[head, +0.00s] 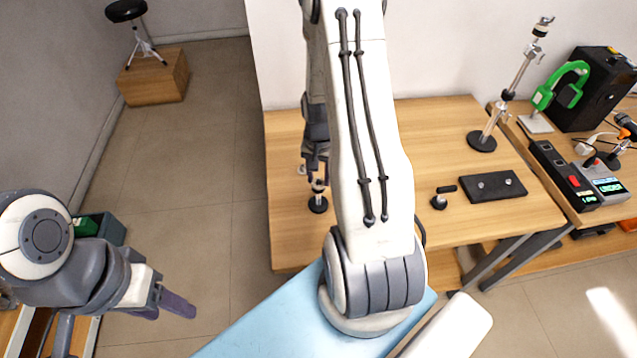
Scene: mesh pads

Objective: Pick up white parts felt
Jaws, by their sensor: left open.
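I cannot make out a white parts felt with certainty; the large arm in the middle hides part of the wooden table (450,130). My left gripper (178,304) is at the lower left, over the floor and away from the table; its purple-grey fingers hold nothing that I can see. My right gripper (317,178) points down over the left part of the table, partly hidden behind the arm. It is close to a small dark-based post (318,198). Whether its fingers are apart or closed is too small to tell.
A black plate (493,187) and a small black knobbed piece (440,200) lie on the table's right half. A metal stand (483,140) is behind them. A side bench at right holds a green clamp (545,95) and a black case (592,85). A light blue surface (262,325) is in front.

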